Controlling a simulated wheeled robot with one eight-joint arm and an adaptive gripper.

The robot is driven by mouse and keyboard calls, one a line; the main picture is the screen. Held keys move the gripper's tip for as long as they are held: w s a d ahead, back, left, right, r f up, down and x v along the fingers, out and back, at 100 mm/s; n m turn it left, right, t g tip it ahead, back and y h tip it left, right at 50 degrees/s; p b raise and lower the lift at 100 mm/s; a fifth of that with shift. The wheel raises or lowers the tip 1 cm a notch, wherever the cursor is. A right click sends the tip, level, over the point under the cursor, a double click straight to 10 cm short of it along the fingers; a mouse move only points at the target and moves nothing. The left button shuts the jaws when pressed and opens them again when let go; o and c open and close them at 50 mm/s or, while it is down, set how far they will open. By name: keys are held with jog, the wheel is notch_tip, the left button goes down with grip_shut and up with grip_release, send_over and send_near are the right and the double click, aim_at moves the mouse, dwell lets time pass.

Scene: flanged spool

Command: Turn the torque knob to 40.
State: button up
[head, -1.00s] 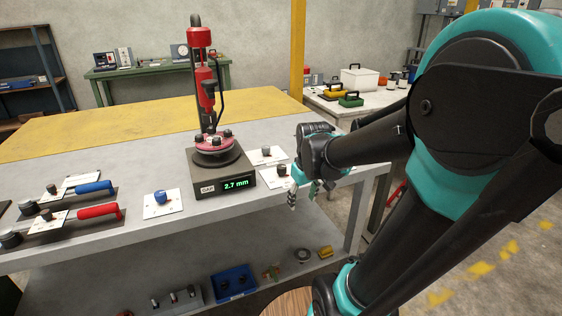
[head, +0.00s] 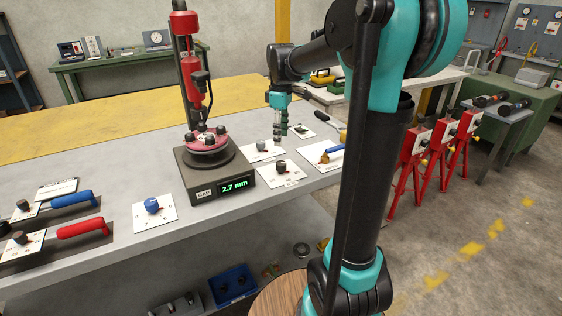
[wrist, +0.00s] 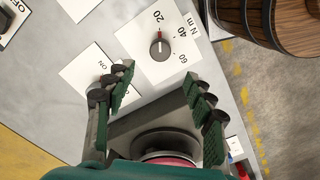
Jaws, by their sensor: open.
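The torque knob (wrist: 159,48) is dark and round, on a white plate marked 20, 40, 60 and N m. In the wrist view its red pointer points up toward 20. In the head view it seems to be the dark knob (head: 282,168) just right of the gap gauge. My gripper (wrist: 158,84) is open and empty, its fingers below the knob in the picture and apart from it. In the head view my gripper (head: 279,132) hangs above the bench, behind that knob. The pointer is too small to read there.
The gauge base (head: 217,184) with spool and red column stands left of the knob, reading 2.7 mm. Another knob plate (head: 262,152) lies behind it. A blue knob (head: 152,206) and red handle (head: 84,228) lie left.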

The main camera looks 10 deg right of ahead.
aim_at(281, 163)
notch_tip(281, 163, down, 11)
jog(key=shift+r, duration=0.1)
dwell(0.3)
jog(key=c, duration=1.2)
